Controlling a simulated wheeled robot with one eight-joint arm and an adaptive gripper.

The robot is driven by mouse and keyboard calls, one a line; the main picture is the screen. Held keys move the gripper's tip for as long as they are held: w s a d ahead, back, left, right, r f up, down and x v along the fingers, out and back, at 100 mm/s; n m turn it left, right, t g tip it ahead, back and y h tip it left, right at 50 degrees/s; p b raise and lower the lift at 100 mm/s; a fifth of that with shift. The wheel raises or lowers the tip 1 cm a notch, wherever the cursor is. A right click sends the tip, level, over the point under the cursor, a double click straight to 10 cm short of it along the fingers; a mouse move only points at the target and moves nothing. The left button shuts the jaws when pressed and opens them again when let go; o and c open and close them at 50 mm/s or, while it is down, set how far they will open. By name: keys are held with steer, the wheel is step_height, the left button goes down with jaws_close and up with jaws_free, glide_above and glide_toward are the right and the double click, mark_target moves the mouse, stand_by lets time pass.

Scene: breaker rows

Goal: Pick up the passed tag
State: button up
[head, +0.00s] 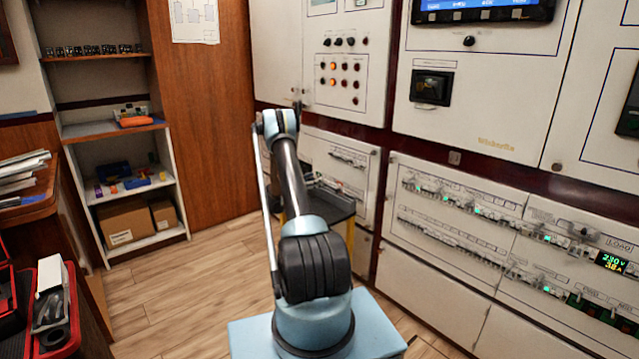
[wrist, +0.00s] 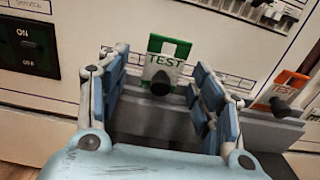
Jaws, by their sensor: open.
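A green and white tag (wrist: 164,62) with "TEST" in green letters stands upright in the wrist view. A dark round knob sits in front of its lower part, so any word lower down is hidden. My gripper (wrist: 158,72) is open, with one blue-padded finger to the left of the tag and one to the right. Nothing is held between the fingers. I cannot tell how far the tag is beyond the fingertips. A second tag, orange and white (wrist: 286,90), stands to the right with a dark knob beside it. In the head view my arm hides the gripper.
The tags stand at a grey ledge (wrist: 265,130) before a white panel. A black ON switch (wrist: 27,47) is on the panel at left. In the head view a dark tray (head: 330,203) stands behind my arm, close to the breaker cabinets (head: 455,205). Open floor (head: 190,285) lies left.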

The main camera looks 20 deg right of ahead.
steer(key=shift+w+d, duration=0.15)
steer(key=shift+d, duration=0.3)
steer(key=c, duration=0.9)
step_height(320, 180, up, 10)
stand_by(0.7)
